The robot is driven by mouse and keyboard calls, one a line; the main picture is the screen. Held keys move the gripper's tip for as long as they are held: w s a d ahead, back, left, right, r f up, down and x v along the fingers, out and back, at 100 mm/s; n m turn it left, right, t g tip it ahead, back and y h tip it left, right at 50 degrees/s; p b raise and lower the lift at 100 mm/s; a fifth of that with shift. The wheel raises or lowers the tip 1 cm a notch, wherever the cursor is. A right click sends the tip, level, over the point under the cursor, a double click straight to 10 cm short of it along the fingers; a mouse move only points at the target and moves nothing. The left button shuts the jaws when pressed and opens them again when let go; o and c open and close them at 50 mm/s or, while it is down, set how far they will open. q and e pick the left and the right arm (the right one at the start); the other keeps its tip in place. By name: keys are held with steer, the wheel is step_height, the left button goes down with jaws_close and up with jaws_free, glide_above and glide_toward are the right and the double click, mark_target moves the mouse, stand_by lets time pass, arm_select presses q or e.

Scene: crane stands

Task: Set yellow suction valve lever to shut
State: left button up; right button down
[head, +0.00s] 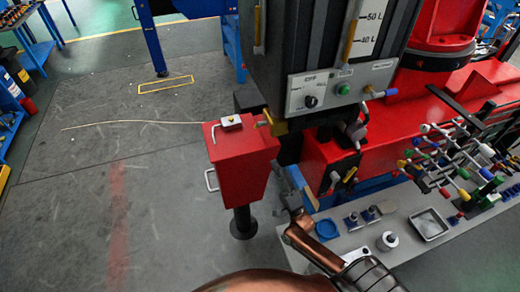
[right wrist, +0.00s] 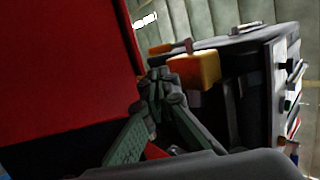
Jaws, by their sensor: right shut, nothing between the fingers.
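The yellow suction valve (head: 279,127) sits between the red box and the dark tank, with a small lever (head: 265,117) on top. In the right wrist view the yellow valve body (right wrist: 196,71) is beyond my fingertips, and its orange-yellow lever (right wrist: 170,48) points left, toward the red box. My right gripper (head: 287,182) is below the valve, beside the red box's right side, partly hidden. In the right wrist view its greenish-grey fingers (right wrist: 160,82) are shut, with nothing between them, and apart from the lever. My left gripper is not in view.
The red box (head: 238,165) on a black post stands close left of my right gripper. The dark tank (head: 325,55) with a control panel (head: 325,92) rises behind. A grey bench (head: 350,245) with small parts is at right. Open floor (head: 110,170) lies left.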

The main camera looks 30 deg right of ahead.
mark_target(258, 125)
steer(key=p+x, duration=0.3)
steer(key=x, duration=0.8)
steer(key=shift+r+p, duration=0.15)
steer(key=shift+p, duration=0.15)
steer(key=shift+x, duration=0.85)
steer(key=shift+w, duration=0.15)
steer(key=shift+w, duration=0.1)
steer(key=shift+w+d+b, duration=0.15)
steer(key=shift+w+b, duration=0.25)
steer(key=shift+w, duration=0.05)
steer(key=shift+w+d+r+b, duration=0.15)
steer(key=shift+w+b, duration=0.2)
steer(key=shift+w, duration=0.1)
steer(key=shift+w+d+r+b, duration=0.1)
steer(key=shift+w+r+b, duration=0.3)
steer(key=shift+w, duration=0.15)
